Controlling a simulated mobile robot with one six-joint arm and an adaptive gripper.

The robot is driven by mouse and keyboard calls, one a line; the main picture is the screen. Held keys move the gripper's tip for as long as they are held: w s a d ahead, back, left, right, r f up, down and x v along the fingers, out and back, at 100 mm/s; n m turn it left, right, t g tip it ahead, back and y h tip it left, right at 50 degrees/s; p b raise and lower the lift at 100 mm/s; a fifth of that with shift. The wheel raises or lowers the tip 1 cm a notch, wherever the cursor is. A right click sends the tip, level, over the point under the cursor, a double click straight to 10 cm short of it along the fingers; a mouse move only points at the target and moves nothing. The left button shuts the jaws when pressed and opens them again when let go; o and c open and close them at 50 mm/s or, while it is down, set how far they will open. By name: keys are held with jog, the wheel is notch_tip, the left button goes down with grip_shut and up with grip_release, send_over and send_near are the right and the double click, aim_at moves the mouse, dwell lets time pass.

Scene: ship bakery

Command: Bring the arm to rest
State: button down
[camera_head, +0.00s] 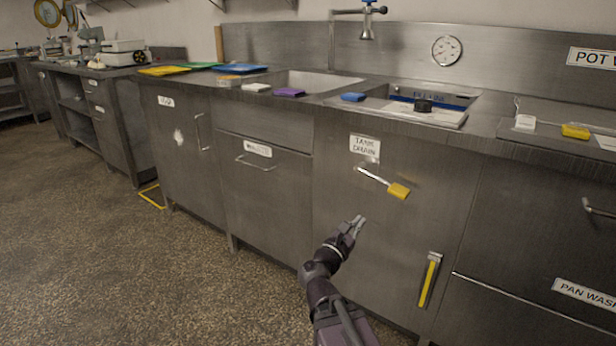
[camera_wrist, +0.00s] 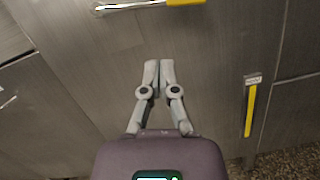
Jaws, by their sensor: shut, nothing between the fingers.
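My gripper (camera_head: 354,226) is shut and empty. It is held out in front of the steel cabinet door (camera_head: 345,215) with the "TANK DRAIN" label, and does not appear to hold anything. In the wrist view my gripper (camera_wrist: 159,64) shows its two grey fingers together, pointing towards the door. A lever with a yellow grip (camera_head: 398,191) sits on the door above and to the right of the fingertips. Its yellow grip also shows at the top of the wrist view (camera_wrist: 185,2).
A yellow vertical strip (camera_head: 428,282) is on the door at lower right. The counter above holds sinks, a blue sponge (camera_head: 353,97), a purple sponge (camera_head: 289,92) and a yellow block (camera_head: 575,131). The speckled floor (camera_head: 130,270) at left is clear.

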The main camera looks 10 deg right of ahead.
jog(key=s+d+f+m+g+y+p, duration=0.45)
jog(key=f+m+g, duration=0.35)
jog(key=m, duration=0.5)
jog(key=shift+s+a+f+m+g+y+p, duration=1.65)
jog(key=shift+s+a+m+g+y+p, duration=1.55)
jog(key=shift+a+m+y, duration=2.3)
notch_tip(320, 180, up, 37)
jog(key=p, duration=3.8)
jog(key=shift+s+a+n+t, duration=0.3)
jog(key=shift+a+t, duration=0.05)
jog(key=shift+t, duration=0.05)
jog(key=shift+f, duration=0.1)
